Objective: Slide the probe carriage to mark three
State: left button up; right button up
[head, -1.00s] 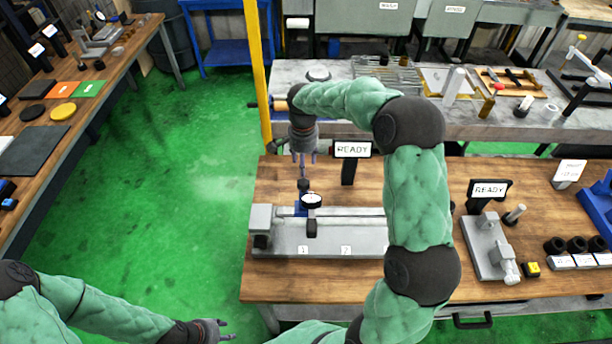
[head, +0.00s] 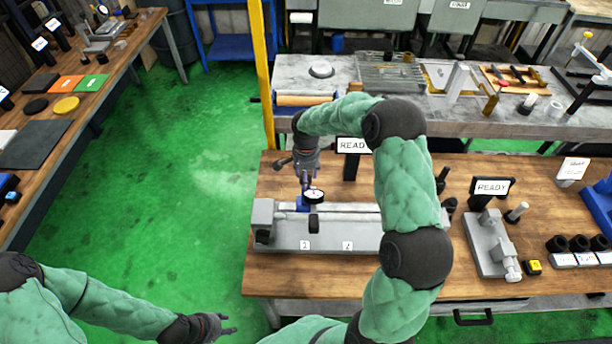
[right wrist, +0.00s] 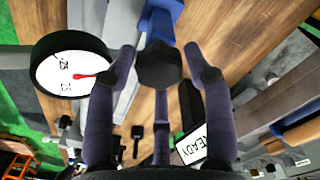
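The probe carriage (head: 304,204) is a blue block with a round dial gauge (head: 314,196) and a black post. It sits near the left end of a grey rail base (head: 325,238), about above the label 1 (head: 305,245); label 2 (head: 347,246) is to its right. My right arm hides the rail farther right, and no third label shows. My right gripper (head: 307,183) is over the carriage. In the right wrist view its open fingers (right wrist: 160,62) stand either side of the black knob (right wrist: 158,66), with gaps visible. My left gripper (head: 229,324) is open and empty, low over the floor.
A READY sign (head: 354,146) stands behind the rail. A second READY sign (head: 491,187) and a grey fixture (head: 488,245) stand to the right. Black rings (head: 577,244) are at the right edge. The wooden table (head: 330,280) is clear in front of the rail.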

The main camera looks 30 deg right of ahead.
grip_shut()
jog(key=s+d+b, duration=0.1)
jog(key=s+d, duration=0.6)
jog(key=d, duration=0.6)
jog(key=s+d+b, duration=0.1)
jog(key=s+d, duration=0.7)
jog(key=d, duration=0.5)
jog(key=shift+s+r, duration=0.15)
jog(key=shift+s, duration=0.15)
jog(key=shift+o, duration=0.5)
grip_release()
jog(key=shift+a, duration=0.1)
notch_tip(320, 180, up, 12)
